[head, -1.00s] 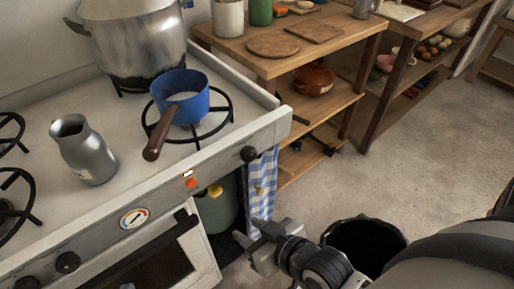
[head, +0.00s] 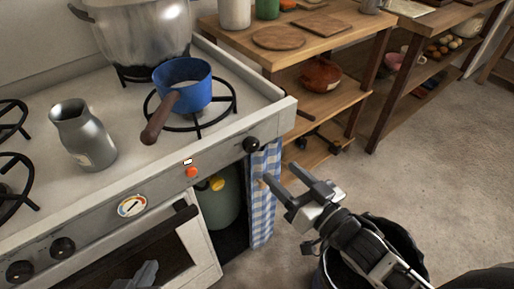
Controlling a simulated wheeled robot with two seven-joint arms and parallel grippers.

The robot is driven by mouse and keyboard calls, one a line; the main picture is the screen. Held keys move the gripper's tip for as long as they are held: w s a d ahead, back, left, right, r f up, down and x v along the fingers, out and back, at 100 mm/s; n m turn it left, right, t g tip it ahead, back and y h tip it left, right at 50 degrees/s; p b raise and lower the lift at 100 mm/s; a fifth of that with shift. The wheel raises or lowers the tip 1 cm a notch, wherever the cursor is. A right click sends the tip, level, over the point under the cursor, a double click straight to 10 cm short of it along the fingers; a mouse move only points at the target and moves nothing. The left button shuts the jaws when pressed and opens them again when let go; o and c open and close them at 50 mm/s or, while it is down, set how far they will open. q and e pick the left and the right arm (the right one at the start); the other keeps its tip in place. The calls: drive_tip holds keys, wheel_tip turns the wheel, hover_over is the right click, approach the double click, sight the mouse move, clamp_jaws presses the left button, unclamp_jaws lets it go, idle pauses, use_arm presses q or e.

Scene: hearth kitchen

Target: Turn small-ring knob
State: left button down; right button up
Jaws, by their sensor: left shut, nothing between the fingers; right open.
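A black knob (head: 251,144) sits on the stove's front panel at its right end, below the ring (head: 231,106) that carries a blue saucepan (head: 186,88). Two more black knobs, one (head: 62,247) beside the other (head: 20,270), sit at the panel's left end. My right gripper (head: 283,174) is open and empty, in front of the checked towel, below and right of the right-end knob and apart from it. My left gripper (head: 147,268) shows only in part at the bottom edge, in front of the oven door, shut and empty.
A steel pot (head: 145,38) and a grey metal jug (head: 83,138) stand on the stove. A blue checked towel (head: 264,200) hangs below the right-end knob. A black bin (head: 388,232) stands behind my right arm. Wooden shelves (head: 320,98) stand right of the stove.

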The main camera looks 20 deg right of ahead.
sight(254, 147)
drive_tip(key=x, duration=1)
drive_tip(key=shift+f, duration=0.1)
drive_tip(key=c, duration=1)
